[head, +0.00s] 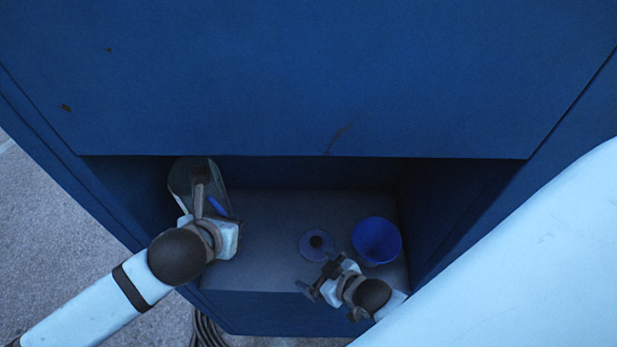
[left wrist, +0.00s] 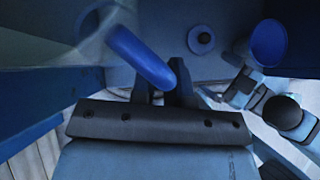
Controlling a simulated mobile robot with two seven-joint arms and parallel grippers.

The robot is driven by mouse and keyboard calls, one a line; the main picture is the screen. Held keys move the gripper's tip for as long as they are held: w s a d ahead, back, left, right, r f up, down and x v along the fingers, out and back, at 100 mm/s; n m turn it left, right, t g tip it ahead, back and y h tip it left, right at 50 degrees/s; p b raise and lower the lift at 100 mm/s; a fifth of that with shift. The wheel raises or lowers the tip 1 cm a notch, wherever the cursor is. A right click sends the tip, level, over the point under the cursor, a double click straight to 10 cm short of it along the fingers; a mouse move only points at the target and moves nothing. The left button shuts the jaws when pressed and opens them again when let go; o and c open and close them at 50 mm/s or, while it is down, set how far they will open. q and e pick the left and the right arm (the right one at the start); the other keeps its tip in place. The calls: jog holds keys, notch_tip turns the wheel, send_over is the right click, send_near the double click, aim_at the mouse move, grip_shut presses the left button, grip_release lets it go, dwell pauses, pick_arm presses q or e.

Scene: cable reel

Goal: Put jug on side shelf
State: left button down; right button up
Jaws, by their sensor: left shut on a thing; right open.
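The jug (head: 184,176) is a greyish container with a blue handle (head: 217,206), at the left end of the recess in the blue cabinet in the head view. My left gripper (head: 207,212) is shut on the jug's handle. In the left wrist view the blue handle (left wrist: 138,54) runs down between the fingers of my left gripper (left wrist: 163,84), and the pale, see-through jug body (left wrist: 98,38) is at the upper left. My right gripper (head: 319,281) is open and empty at the recess's front edge. I cannot tell whether the jug touches the shelf floor.
The grey shelf floor (head: 270,225) carries a flat round blue-grey piece (head: 313,246) with a dark centre and a blue funnel-like cup (head: 376,240) on the right. The cabinet's upper panel (head: 300,80) overhangs the recess. Dark coiled cable (head: 205,330) lies below.

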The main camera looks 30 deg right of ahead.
pick_arm(q)
jog(key=shift+w+d, duration=0.15)
notch_tip(320, 180, down, 20)
jog(key=shift+r+p, duration=0.1)
jog(key=shift+p, duration=0.55)
jog(key=shift+f, duration=0.2)
jog(key=c, duration=1.1)
grip_release()
jog(key=shift+r, duration=0.1)
